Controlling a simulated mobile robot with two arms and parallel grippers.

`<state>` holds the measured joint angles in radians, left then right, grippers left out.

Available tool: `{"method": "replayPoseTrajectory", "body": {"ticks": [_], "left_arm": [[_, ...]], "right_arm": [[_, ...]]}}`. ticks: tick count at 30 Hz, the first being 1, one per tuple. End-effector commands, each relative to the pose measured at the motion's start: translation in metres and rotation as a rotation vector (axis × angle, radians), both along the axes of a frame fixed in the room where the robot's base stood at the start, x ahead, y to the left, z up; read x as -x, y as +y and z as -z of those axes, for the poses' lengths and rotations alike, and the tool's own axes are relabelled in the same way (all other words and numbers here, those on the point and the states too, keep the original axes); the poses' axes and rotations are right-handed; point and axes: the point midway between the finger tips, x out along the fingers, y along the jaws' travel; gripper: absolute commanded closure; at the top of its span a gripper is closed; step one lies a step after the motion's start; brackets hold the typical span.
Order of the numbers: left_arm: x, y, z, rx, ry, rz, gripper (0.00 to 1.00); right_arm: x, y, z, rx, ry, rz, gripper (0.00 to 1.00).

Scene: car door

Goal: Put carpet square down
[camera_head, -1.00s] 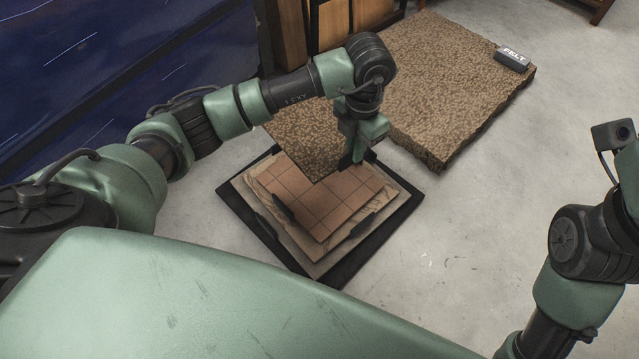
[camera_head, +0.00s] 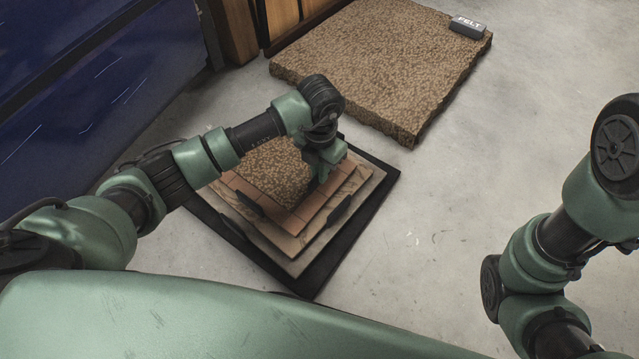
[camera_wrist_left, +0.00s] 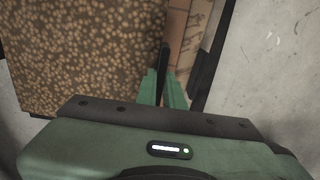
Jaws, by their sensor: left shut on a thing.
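The brown speckled carpet square (camera_head: 270,170) lies over the left and back part of a stack of sample boards. My left gripper (camera_head: 319,178) is shut on its right edge, low over the stack. In the left wrist view the carpet square (camera_wrist_left: 85,55) fills the left side, beside the fingers (camera_wrist_left: 164,90). A terracotta tile board (camera_head: 308,208) shows below the carpet, on top of paler boards (camera_head: 284,240). I cannot tell whether the carpet touches the tiles. My right gripper is out of view; only its arm shows at right.
A black base (camera_head: 325,278) surrounds the stack. A large thick carpet slab (camera_head: 385,60) with a dark label block reading FELT (camera_head: 467,27) lies on the floor behind. Wooden panels (camera_head: 283,17) stand at the back, a dark blue surface (camera_head: 90,80) at left. The grey floor at right is clear.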

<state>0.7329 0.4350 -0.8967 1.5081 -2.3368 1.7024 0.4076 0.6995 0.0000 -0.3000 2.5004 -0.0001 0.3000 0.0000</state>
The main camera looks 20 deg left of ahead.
Motion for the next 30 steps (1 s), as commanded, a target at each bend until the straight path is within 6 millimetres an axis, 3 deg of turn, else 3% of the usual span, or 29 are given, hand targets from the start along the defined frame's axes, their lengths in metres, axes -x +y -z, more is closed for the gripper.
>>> {"method": "replayPoseTrajectory", "body": {"ticks": [7, 19, 21, 22, 30], "left_arm": [[0.0, 0.0, 0.039, 0.001, 0.001, -0.002, 1.0], [0.0, 0.0, 0.042, -0.001, 0.0, -0.001, 1.0], [0.0, 0.0, 0.042, 0.0, 0.001, 0.0, 0.75], [0.0, 0.0, 0.042, 0.0, 0.001, 0.0, 0.69], [0.0, 0.0, 0.042, 0.0, 0.001, 0.0, 0.69]], "right_arm": [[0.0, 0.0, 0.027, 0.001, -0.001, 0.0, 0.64], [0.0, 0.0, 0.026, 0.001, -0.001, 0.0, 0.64], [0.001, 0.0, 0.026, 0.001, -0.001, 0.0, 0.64], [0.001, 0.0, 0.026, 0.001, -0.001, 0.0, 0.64], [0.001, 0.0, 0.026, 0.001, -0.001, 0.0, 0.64]]}}
